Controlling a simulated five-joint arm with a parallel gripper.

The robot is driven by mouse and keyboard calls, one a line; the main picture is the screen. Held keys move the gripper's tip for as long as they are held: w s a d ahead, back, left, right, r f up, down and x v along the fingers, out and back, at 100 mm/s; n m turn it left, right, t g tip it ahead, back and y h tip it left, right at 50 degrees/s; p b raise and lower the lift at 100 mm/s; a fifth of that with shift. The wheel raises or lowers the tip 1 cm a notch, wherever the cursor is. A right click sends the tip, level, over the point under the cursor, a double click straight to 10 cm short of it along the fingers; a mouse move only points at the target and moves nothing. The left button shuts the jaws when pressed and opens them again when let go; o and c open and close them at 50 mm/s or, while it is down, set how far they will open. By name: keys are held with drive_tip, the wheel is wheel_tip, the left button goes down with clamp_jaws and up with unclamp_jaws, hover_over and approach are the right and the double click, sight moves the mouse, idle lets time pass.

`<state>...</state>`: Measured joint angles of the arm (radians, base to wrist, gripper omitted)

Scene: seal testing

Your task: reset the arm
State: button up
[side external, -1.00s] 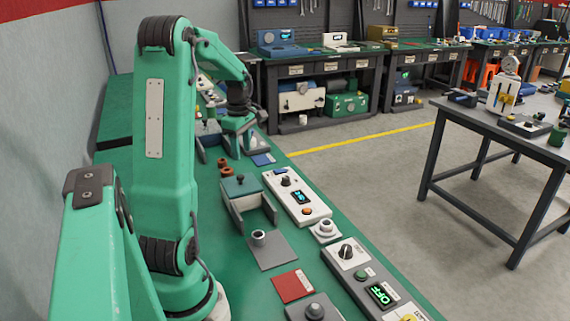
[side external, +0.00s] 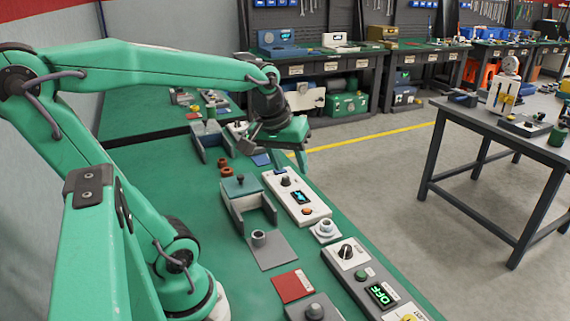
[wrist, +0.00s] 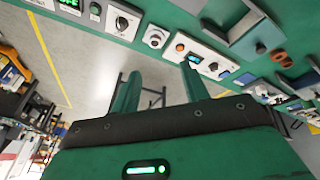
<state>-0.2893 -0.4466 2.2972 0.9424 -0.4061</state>
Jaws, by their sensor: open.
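My gripper (side external: 285,160) is at the end of my green arm, raised above the right part of the green bench, beyond the white control box. Its jaws point down and to the right in the side external view. In the wrist view my gripper (wrist: 158,88) shows two green fingers spread apart with nothing between them. Behind the fingers lie the floor and a dark table frame. The fingers look clear of the bench devices, though the exact height is hard to tell.
The green bench (side external: 160,150) carries a white control box (side external: 296,198), a grey box with an OFF display (side external: 378,292), a grey fixture (side external: 246,200), a red plate (side external: 292,286) and brown rings (side external: 226,171). A dark side table (side external: 480,125) stands across open floor at right.

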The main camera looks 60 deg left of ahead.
drive_tip(key=s+d+m+t+h, duration=0.1)
drive_tip(key=s+d+m, duration=0.3)
drive_tip(key=d+m, duration=0.4)
drive_tip(key=shift+s+f+t, duration=0.25)
drive_tip(key=shift+s+t, duration=0.1)
drive_tip(key=shift+t, duration=0.05)
